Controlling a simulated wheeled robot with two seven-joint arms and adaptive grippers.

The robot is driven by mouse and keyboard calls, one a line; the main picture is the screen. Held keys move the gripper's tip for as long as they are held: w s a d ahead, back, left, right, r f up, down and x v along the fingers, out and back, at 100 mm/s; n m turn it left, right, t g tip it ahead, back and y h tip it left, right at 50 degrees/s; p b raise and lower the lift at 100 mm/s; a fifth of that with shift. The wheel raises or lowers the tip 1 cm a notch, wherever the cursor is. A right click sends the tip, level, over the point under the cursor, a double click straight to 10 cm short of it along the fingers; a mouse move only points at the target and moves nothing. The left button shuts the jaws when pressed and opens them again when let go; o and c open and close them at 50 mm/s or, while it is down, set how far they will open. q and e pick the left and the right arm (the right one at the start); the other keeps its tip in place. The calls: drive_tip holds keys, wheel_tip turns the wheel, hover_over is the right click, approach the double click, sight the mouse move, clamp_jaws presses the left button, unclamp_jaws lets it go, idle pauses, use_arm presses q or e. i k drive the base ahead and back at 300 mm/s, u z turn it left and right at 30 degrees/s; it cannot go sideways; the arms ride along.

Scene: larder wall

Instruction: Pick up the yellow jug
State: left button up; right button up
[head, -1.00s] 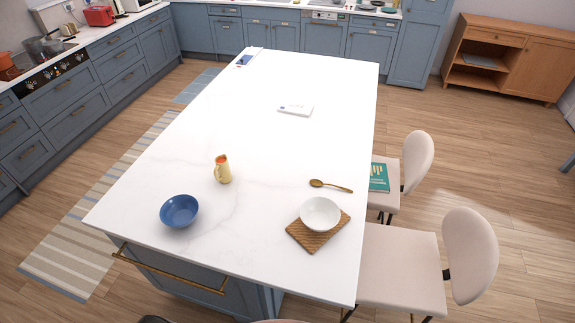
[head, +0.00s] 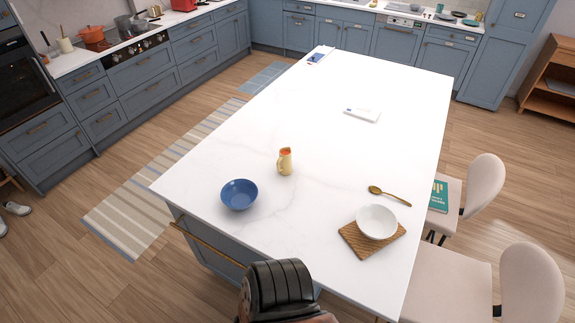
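The yellow jug (head: 285,162) stands upright on the white island top (head: 320,130) in the head view. It is small and pale yellow, with an orange inside and a handle on its left side. It stands just right of and behind a blue bowl (head: 239,195), apart from it. Nothing touches or hides the jug. No gripper of mine can be made out. A dark ribbed part, likely mine, shows at the bottom middle in front of the island's near edge, well short of the jug.
A white box-like item (head: 362,115) lies farther back. Beige chairs (head: 480,186) line the right side. The counter around the jug is mostly clear.

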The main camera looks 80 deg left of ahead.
sight(284, 165)
drive_tip(key=k, duration=1)
drive_tip(key=u, duration=0.25)
